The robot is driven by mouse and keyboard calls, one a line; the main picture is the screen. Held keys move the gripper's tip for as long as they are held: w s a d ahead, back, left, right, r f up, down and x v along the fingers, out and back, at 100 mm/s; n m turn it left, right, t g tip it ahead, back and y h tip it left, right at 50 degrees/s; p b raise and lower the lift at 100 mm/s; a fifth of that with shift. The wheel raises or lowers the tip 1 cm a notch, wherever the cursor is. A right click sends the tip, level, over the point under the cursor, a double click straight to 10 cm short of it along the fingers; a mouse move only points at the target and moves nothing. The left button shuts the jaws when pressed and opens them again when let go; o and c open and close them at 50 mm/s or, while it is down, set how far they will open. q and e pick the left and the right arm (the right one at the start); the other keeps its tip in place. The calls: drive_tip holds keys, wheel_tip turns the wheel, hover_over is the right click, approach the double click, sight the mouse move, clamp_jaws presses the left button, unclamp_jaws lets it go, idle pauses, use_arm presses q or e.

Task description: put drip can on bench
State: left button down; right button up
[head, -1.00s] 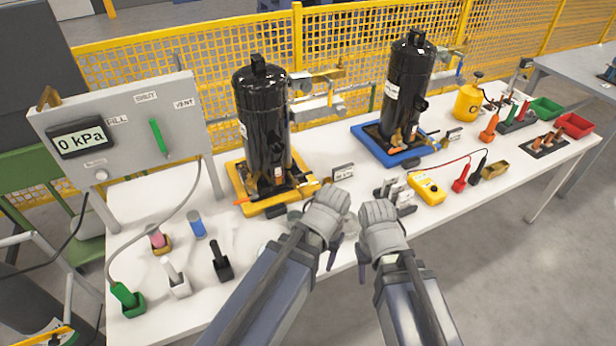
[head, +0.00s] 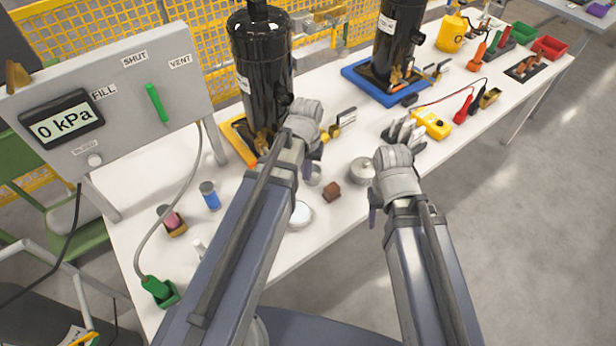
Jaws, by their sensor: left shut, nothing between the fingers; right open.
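I cannot tell for sure which item is the drip can. A grey metal lidded pot (head: 362,171) stands on the bench (head: 262,238) between my grippers, and a small grey cup (head: 314,176) stands just below my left gripper. My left gripper (head: 314,150) is shut and empty in front of the left black compressor (head: 262,65), whose yellow tray (head: 236,140) it partly hides. My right gripper (head: 376,200) is open at the bench's front edge, right beside the lidded pot. Its fingers are mostly hidden by the wrist.
A round white-topped dish (head: 299,215) and a brown block (head: 331,192) lie near the front edge. The gauge panel (head: 120,85) with a hose stands at left. A second compressor sits on a blue tray (head: 366,88). A yellow meter (head: 432,124) and yellow can (head: 453,34) are farther right.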

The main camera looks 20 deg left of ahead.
sight(314, 172)
use_arm(q)
wheel_tip(314, 172, down, 10)
drive_tip(key=b, duration=1)
drive_tip(key=shift+f, duration=0.25)
drive_tip(key=w, duration=0.3)
drive_tip(key=shift+r, duration=0.35)
drive_tip(key=shift+w+a, duration=0.1)
drive_tip(key=shift+w, duration=0.4)
drive_tip(key=w, duration=0.7)
drive_tip(key=shift+w+a, duration=0.2)
drive_tip(key=shift+s, duration=0.1)
drive_tip(key=shift+s, duration=0.15)
